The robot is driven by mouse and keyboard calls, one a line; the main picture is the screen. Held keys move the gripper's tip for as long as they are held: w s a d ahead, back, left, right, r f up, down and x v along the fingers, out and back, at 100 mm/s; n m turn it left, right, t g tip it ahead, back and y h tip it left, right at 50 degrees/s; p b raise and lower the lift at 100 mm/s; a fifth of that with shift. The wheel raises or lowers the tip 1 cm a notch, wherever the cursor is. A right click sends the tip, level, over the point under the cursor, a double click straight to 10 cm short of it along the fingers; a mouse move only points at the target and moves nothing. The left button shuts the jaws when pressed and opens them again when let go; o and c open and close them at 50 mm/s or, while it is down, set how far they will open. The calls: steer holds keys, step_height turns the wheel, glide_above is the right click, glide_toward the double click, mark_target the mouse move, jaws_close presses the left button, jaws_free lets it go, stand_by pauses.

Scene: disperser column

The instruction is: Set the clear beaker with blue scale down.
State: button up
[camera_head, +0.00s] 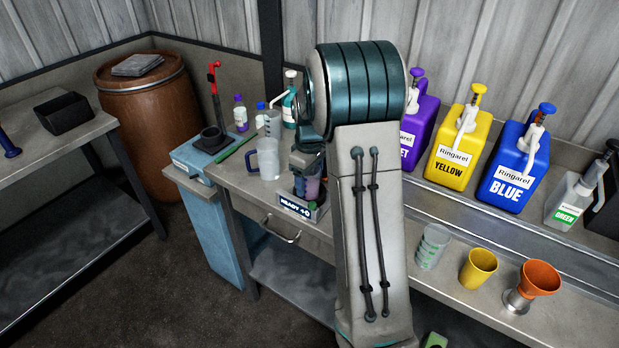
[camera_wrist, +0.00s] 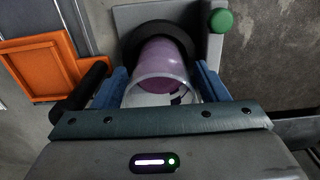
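A clear beaker (camera_wrist: 160,92) with purple contents shows in the wrist view, between the blue fingers of my gripper (camera_wrist: 163,74). The fingers are at both of its sides and appear closed on it. Its scale cannot be made out there. Its far end is at a round black ring (camera_wrist: 188,36) on a grey plate; I cannot tell whether it touches. In the head view, purple contents (camera_head: 312,188) show beside my arm, just above a device with a READY display (camera_head: 297,207). My arm hides much of this spot.
A clear jug with a blue handle (camera_head: 268,160) stands left of my arm. A cup with green marks (camera_head: 432,247), a yellow cup (camera_head: 478,268) and an orange funnel (camera_head: 540,278) stand at right. Large dispenser bottles line the back. An orange tray (camera_wrist: 38,68) lies left in the wrist view.

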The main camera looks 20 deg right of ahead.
step_height(320, 180, up, 12)
steer(key=s+a+m+t, duration=0.1)
steer(key=s+a+m, duration=0.1)
steer(key=s, duration=0.6)
steer(key=s+a+m+t, duration=0.1)
steer(key=s+a+m, duration=0.1)
steer(key=s+a, duration=0.3)
steer(key=s+a+f+m+t, duration=0.1)
steer(key=s+a, duration=0.3)
steer(key=s, duration=0.9)
steer(key=shift+m+b, duration=0.3)
steer(key=shift+m, duration=0.6)
